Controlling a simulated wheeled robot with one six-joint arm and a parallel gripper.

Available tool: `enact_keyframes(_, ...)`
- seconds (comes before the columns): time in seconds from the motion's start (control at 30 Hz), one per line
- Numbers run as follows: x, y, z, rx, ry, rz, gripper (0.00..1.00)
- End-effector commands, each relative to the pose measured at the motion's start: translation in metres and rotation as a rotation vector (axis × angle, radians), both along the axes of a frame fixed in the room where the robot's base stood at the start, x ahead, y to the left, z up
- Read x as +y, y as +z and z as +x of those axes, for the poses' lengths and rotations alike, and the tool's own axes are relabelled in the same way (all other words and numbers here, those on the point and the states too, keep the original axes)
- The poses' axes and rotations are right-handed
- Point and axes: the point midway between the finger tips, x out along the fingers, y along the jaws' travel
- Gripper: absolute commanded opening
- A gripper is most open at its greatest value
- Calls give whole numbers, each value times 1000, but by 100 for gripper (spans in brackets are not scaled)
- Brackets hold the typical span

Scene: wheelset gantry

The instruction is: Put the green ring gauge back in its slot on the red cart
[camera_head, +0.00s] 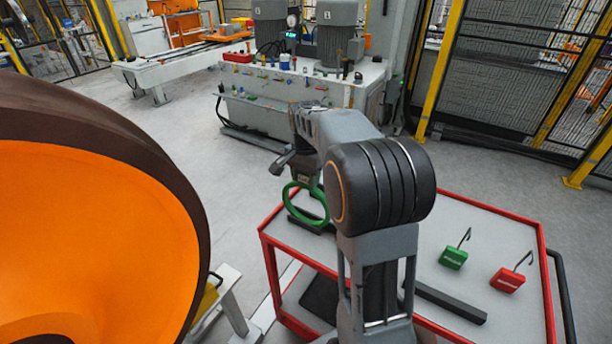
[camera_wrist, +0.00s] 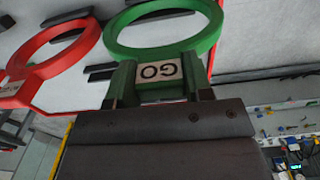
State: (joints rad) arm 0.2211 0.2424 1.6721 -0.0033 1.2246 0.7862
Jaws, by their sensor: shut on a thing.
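The green ring gauge (camera_head: 318,222) hangs from my gripper (camera_head: 303,182) over the far left corner of the red cart (camera_head: 480,207) in the head view. In the wrist view my gripper (camera_wrist: 159,82) is shut on the "GO" tab of the green ring gauge (camera_wrist: 208,38). Dark bars (camera_wrist: 66,18) also show on the cart top in the wrist view. My arm hides the cart's middle in the head view.
A red ring (camera_wrist: 85,40) is beside the green one in the wrist view. A green hooked block (camera_head: 453,258), a red hooked block (camera_head: 507,280) and a long dark bar (camera_head: 450,302) are on the cart's right. A large orange wheel-like part (camera_head: 95,230) fills the left.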

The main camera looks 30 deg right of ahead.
Motion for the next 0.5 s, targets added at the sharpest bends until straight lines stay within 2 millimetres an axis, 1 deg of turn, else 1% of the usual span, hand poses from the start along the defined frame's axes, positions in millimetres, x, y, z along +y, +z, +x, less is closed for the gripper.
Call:
enact_keyframes(0.17,0,-5,0,0,0,0,16)
enact_keyframes(0.2,0,-4,0,-1,0,0,50)
enact_keyframes(0.4,0,-4,0,0,0,0,69)
enact_keyframes(0.5,0,-4,0,0,0,0,76)
